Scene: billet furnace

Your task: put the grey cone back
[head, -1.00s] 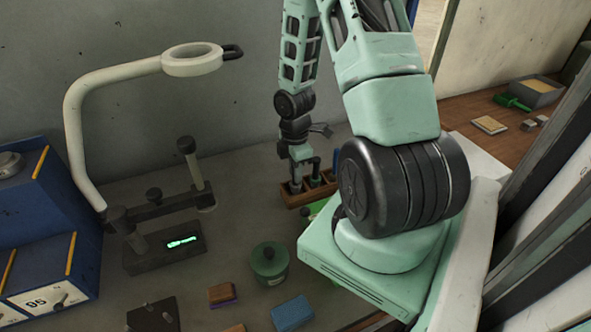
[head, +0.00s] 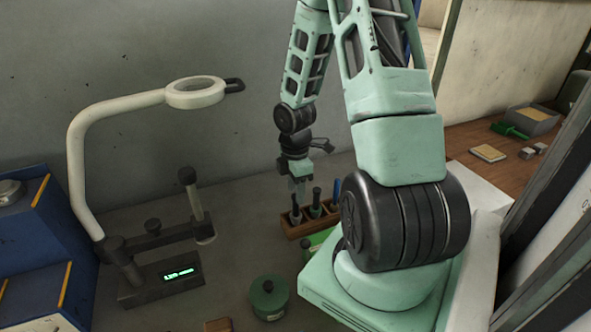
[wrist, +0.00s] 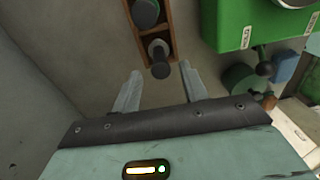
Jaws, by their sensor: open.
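The grey cone (wrist: 158,49), a grey piece with a dark round end, stands in the end slot of a wooden rack (head: 290,230) in the wrist view. In the head view it shows in the rack's leftmost slot (head: 296,216), partly below my gripper. My gripper (head: 297,190) is just above that end of the rack, pointing down. In the wrist view my two fingers (wrist: 158,86) are spread apart with nothing between them, and the cone is beyond their tips.
The rack also holds a dark green-topped piece (head: 316,203) and a blue one (head: 336,189). A green box (wrist: 245,25) is beside the rack. A lidded green pot (head: 269,298) and a ring-lamp stand (head: 197,92) are to the left.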

